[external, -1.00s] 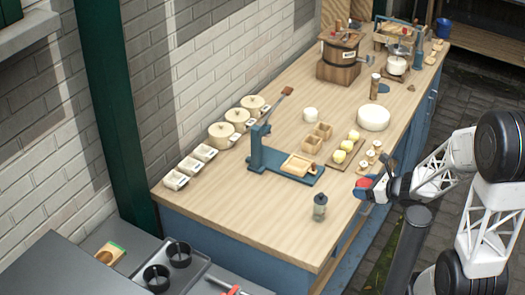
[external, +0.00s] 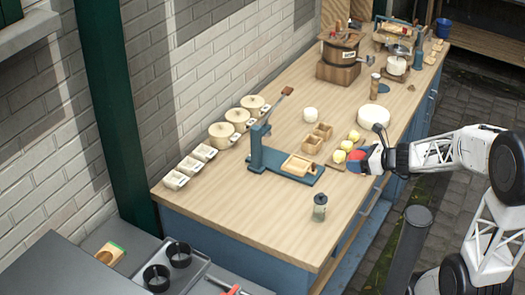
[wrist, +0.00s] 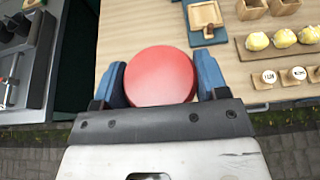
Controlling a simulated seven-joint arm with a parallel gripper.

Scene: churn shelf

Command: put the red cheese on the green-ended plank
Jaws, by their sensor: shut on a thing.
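The red cheese (external: 355,156) is a round red disc, held by my gripper (external: 364,158) at the right edge of the wooden bench top. In the wrist view the red cheese (wrist: 160,76) sits between the two blue fingers of my gripper (wrist: 161,80), which is shut on it from both sides. A small wooden plank with a green end (external: 110,254) lies at the lower left on the grey side surface, far from my gripper. It has a dark area on it that I cannot make out.
A board with yellow balls (external: 341,168) is close beside the cheese. A blue press (external: 275,165) and a grey lantern-like jar (external: 320,206) stand on the bench. A tray with black cups (external: 196,277) is next to the plank. The bench's front middle is mostly clear.

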